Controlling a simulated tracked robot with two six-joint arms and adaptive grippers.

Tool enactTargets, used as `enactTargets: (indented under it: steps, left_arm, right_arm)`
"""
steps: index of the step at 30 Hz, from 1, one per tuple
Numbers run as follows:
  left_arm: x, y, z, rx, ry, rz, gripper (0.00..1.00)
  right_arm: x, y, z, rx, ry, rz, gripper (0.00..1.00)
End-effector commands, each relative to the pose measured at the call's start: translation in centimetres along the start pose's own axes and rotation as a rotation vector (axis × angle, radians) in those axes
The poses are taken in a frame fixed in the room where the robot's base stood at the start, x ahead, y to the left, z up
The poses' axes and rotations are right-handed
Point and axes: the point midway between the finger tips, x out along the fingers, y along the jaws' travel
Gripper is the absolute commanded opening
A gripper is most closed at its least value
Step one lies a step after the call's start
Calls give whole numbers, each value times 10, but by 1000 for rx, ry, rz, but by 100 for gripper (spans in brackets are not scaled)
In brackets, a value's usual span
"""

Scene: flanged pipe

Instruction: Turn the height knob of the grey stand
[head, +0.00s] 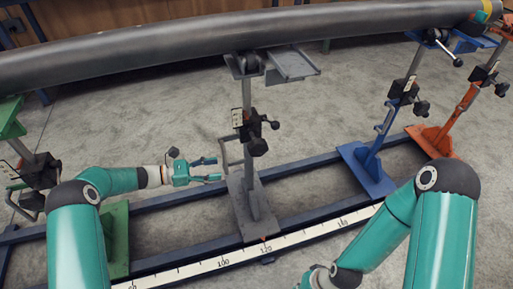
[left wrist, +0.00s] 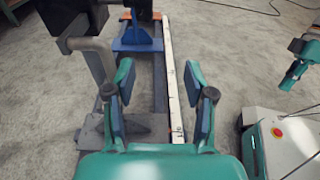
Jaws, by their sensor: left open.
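The grey stand (head: 247,185) rises in the middle of the head view, under the pipe. It carries a black clamp block with dark knobs (head: 258,147); which one is the height knob I cannot tell. A grey crank-like handle (head: 226,152) sticks out on its left. My left gripper (head: 214,168) is open and empty, left of the post and a little below the block, fingers pointing at the stand. In the left wrist view the open fingers (left wrist: 161,97) have the grey handle (left wrist: 92,48) beyond them at upper left. My right gripper appears partly at the right edge (left wrist: 292,72).
The long grey pipe (head: 180,38) lies across the top. A blue stand (head: 368,170) and orange stand (head: 442,135) are at right, a green stand (head: 117,235) at left. A rail frame with a white scale (head: 205,266) runs along the floor.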

Motion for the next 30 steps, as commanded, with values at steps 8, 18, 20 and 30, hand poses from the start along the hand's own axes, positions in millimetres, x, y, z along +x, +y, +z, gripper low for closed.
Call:
enactTargets:
  steps: [8, 18, 20, 30]
  left_arm:
    - [-6, 23, 38, -7, -151, 28, 54]
    - [55, 24, 46, -5, -148, 25, 54]
    - [68, 23, 47, -4, -147, 24, 54]
    - [131, 26, 56, -3, -146, 28, 54]
  right_arm:
    - [4, 1, 0, 0, 0, 0, 0]
    - [7, 3, 0, 0, 0, 0, 0]
    - [8, 3, 0, 0, 0, 0, 0]
    - [14, 5, 0, 0, 0, 0, 0]
